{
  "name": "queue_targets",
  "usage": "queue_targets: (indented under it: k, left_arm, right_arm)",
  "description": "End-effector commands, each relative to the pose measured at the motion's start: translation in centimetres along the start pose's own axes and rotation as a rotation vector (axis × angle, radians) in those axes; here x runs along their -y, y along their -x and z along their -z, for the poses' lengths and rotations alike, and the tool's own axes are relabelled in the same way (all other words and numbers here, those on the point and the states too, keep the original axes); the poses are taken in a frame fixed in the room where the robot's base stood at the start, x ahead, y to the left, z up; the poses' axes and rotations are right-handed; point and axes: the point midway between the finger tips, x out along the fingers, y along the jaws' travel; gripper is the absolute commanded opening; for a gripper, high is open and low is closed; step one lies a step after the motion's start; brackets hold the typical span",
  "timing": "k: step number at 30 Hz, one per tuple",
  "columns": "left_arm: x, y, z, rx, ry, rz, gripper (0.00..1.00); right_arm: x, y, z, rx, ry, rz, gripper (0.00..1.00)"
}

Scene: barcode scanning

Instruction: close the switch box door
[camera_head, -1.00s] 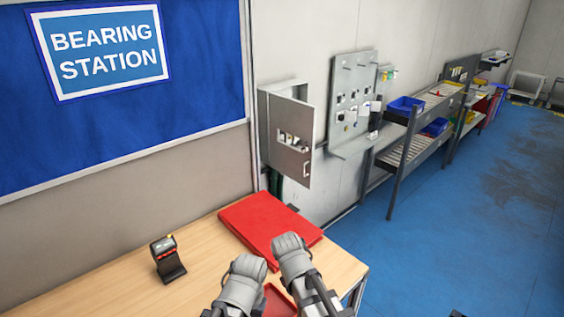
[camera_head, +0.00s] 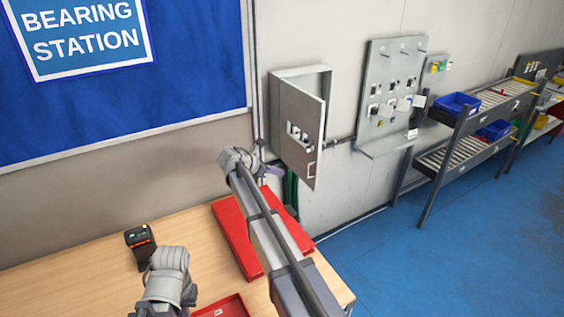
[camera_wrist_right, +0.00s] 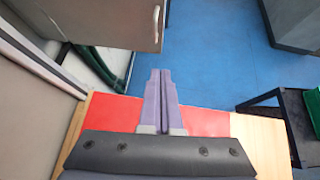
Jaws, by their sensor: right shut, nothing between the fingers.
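The grey switch box (camera_head: 318,80) is on the wall, and its door (camera_head: 309,112) stands open, swung out toward me. The door has a handle (camera_head: 311,169) near its lower free corner. My right gripper (camera_head: 275,170) is at the left of the door's lower part, beyond the bent wrist. In the right wrist view its fingers (camera_wrist_right: 162,75) are together and empty, and the door (camera_wrist_right: 110,18) with its handle (camera_wrist_right: 156,24) shows at the top, apart from the fingertips. Only a grey joint of my left arm shows; its gripper is out of view.
A wooden table (camera_head: 90,265) stands in front, with a red folder-like slab (camera_head: 235,238), a red tray (camera_head: 222,307) and a black scanner (camera_head: 140,243). Green pipes (camera_head: 291,192) run below the box. A grey tool panel (camera_head: 390,95) and shelves (camera_head: 465,140) stand to the right.

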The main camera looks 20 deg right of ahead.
Motion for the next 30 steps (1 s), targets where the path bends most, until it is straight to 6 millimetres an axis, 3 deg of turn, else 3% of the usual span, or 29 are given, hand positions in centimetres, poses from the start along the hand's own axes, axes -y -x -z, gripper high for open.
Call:
queue_targets:
  k: [3, 11, 25, 30]
  left_arm:
    - [0.0, 0.0, 0.0, 0.000, 0.000, 0.000, 0.00]
    - [-0.1, -0.8, 0.1, 0.000, -0.001, 0.000, 0.00]
    - [-0.6, -6.2, 0.4, 0.000, -0.007, 0.001, 0.00]
    - [-0.4, -4.6, 0.3, 0.000, -0.007, 0.001, 0.00]
  right_arm:
    - [-0.5, -0.5, -0.8, 0.018, 0.034, 0.003, 0.00]
    - [-0.4, -1.7, -0.6, 0.019, 0.038, 0.004, 0.00]
    - [-0.5, -10.8, -0.5, 0.018, 0.036, 0.004, 0.00]
    - [-0.5, -11.7, -3.1, 0.018, 0.036, 0.003, 0.00]
